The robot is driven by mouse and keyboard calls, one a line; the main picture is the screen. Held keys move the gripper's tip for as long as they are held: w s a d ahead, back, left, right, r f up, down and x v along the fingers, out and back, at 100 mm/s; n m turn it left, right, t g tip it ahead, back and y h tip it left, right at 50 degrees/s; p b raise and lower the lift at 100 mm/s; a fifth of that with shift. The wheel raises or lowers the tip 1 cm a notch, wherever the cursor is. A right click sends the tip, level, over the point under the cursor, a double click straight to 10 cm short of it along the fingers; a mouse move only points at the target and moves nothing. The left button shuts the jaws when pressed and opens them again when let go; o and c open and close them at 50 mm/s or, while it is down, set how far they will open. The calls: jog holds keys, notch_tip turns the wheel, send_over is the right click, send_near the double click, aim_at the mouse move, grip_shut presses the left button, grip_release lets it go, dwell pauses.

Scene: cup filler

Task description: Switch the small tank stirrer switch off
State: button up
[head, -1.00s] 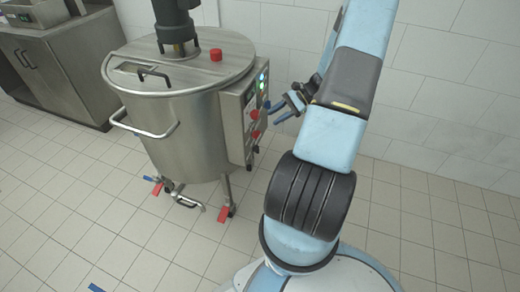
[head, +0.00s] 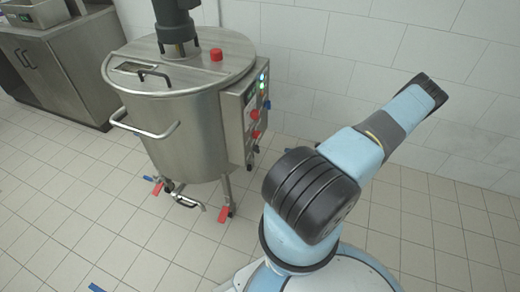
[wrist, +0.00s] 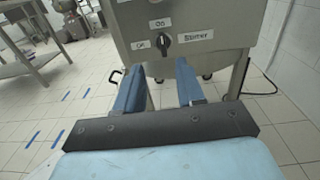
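In the wrist view a grey metal panel (wrist: 215,22) carries a black rotary switch (wrist: 163,39). A label reading "Stirrer" is at its right, "On" above it and a small label, apparently "Off", at its left. The knob looks roughly upright, toward "On", but is small. My gripper (wrist: 158,72) is open and empty, its two blue fingers apart below the switch in the picture, with no visible contact. In the head view my gripper is out of sight. A steel tank (head: 180,125) with a side control box (head: 236,125) stands there; I cannot tell whether it carries this switch.
The tank in the head view has a red knob (head: 216,55) on its lid and red-handled valves below. A steel cabinet (head: 60,75) stands at the left. A metal table (wrist: 30,55) is at the left in the wrist view. Tiled floor around is largely clear.

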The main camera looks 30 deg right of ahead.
aim_at(257, 150)
jog(key=x, duration=1.3)
jog(key=shift+w, duration=0.35)
jog(key=shift+a+f, duration=0.1)
jog(key=shift+c, duration=0.4)
grip_shut()
jog(key=shift+a, duration=0.1)
